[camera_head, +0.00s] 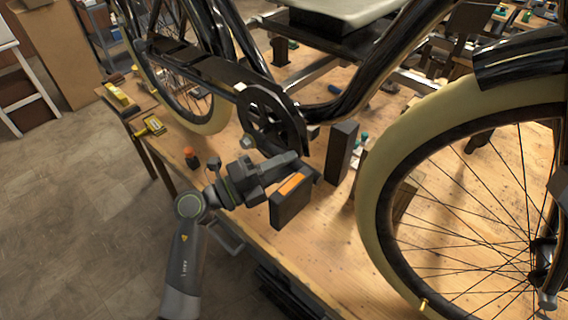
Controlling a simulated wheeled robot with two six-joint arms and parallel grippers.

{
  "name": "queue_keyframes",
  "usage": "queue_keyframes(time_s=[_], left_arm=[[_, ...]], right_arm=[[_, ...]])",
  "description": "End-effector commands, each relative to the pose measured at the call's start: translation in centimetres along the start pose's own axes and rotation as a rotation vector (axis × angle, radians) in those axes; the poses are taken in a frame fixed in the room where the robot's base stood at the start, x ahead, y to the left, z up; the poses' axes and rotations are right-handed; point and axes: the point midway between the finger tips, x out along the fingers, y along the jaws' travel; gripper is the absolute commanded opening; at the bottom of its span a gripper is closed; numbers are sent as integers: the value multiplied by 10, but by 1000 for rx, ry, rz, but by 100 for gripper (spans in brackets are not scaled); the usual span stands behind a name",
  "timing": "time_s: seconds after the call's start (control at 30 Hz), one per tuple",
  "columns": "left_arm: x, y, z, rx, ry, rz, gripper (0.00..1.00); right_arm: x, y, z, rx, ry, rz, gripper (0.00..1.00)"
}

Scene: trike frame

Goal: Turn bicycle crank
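The black trike frame stands over the wooden table, with its dark chainring (268,122) near the picture's middle. A black pedal with an orange strip (290,200) is below the chainring. My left gripper (279,172) comes from the lower left and is right beside this pedal. Its dark fingers overlap the pedal and the crank in the picture, so I cannot tell whether they touch, or whether they are open or shut. The crank arm is mostly hidden behind the gripper. A dark upright block (341,151), perhaps the other pedal, is to the right. My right gripper is not in view.
The cream-tyred front wheel (378,190) fills the right side, and the rear wheel (208,118) is at the upper left. Yellow tools (150,126) lie along the wooden table's (330,250) left edge. A cardboard box (62,50) stands on the floor at the back left.

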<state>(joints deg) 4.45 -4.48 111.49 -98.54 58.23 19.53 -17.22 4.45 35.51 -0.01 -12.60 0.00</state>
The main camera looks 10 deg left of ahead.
Motion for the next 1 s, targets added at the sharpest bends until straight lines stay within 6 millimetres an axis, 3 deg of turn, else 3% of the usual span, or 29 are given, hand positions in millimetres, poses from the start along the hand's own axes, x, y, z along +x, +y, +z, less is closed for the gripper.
queue_keyframes(time_s=[0.1, 0.47, 1.0], left_arm=[[0, 0, 0, -1, 0, 0, 0], [-1, 3, 0, 22, 5, 11, 0], [-10, 38, 5, 338, 74, 143, 0]], right_arm=[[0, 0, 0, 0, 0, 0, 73], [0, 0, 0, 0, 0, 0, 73], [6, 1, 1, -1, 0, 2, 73]])
